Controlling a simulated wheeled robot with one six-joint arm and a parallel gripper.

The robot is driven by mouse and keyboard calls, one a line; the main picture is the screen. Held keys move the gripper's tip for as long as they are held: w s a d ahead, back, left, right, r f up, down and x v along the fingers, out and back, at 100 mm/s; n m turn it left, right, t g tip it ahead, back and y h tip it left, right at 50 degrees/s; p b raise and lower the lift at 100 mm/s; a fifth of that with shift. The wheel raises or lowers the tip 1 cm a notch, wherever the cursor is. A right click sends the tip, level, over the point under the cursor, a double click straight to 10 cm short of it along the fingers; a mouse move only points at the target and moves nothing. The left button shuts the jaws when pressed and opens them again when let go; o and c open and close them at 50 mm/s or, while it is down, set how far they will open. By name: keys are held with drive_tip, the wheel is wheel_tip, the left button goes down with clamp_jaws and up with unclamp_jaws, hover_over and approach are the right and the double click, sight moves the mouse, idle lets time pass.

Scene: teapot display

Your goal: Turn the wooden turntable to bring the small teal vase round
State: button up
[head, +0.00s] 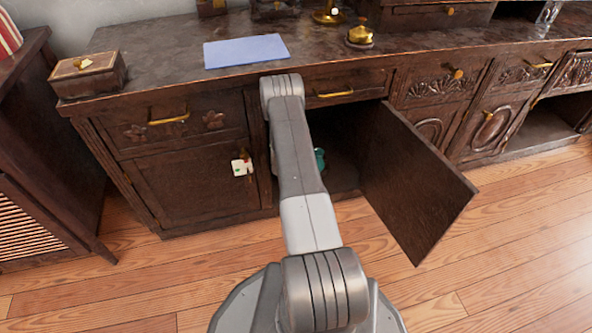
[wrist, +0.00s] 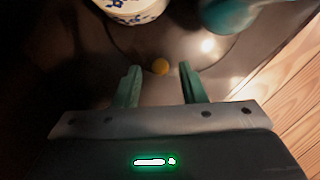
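In the wrist view, part of a round dark turntable (wrist: 185,45) shows inside the cabinet. The teal vase (wrist: 232,14) is at the top right, cut off by the frame. A teal bit of it seems to show beside my arm in the head view (head: 320,158). A white pot with blue pattern (wrist: 130,8) is at the top left. My gripper (wrist: 159,72) is open, its two fingers on either side of the knob with gaps visible; contact cannot be told. The head view hides my gripper behind my arm.
The open cabinet door (head: 415,185) swings out to the right of my arm. A closed left door (head: 200,175) with a white tag (head: 242,167) is on the left. A blue mat (head: 246,51), a wooden box (head: 88,74) and a brass bell (head: 360,37) stand on top.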

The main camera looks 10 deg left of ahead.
drive_tip(key=p+v, duration=0.1)
drive_tip(key=v, duration=0.9)
drive_tip(key=shift+p, duration=0.4)
